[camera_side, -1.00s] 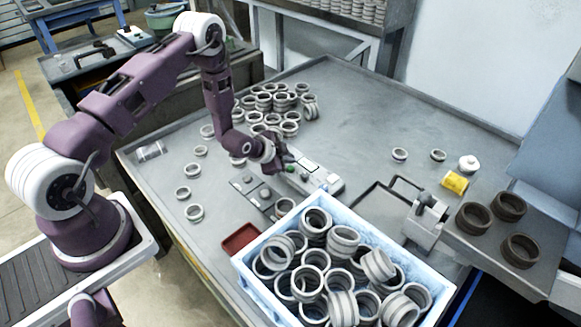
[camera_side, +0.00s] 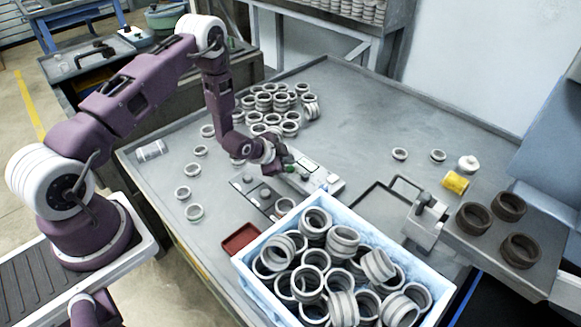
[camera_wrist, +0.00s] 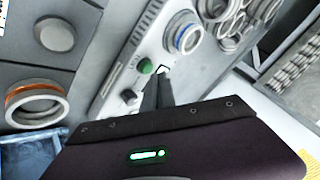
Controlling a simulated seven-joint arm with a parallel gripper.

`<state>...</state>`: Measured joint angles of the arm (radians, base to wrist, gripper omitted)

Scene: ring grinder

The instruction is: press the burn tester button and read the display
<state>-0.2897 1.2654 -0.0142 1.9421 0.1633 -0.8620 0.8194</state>
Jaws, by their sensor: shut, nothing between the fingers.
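The burn tester (camera_side: 328,184) is a long light grey box on the table. In the wrist view its panel (camera_wrist: 118,80) carries a green button (camera_wrist: 146,66) and a dark knob (camera_wrist: 129,97). A ring with a blue band (camera_wrist: 186,38) sits at the tester's far part. My gripper (camera_side: 287,164) is over the tester's left end, and its fingers are shut and empty. In the wrist view the fingertips (camera_wrist: 162,74) are just right of the green button. Contact with the button cannot be told. I cannot make out a readable display; the fingers cover part of the panel.
A pale blue crate (camera_side: 262,290) full of metal rings stands in front of the tester. A grey plate with round knobs (camera_side: 252,192) and a red tray (camera_side: 240,239) lie at left. Loose rings (camera_side: 272,104) crowd behind my gripper. The table's back right is mostly clear.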

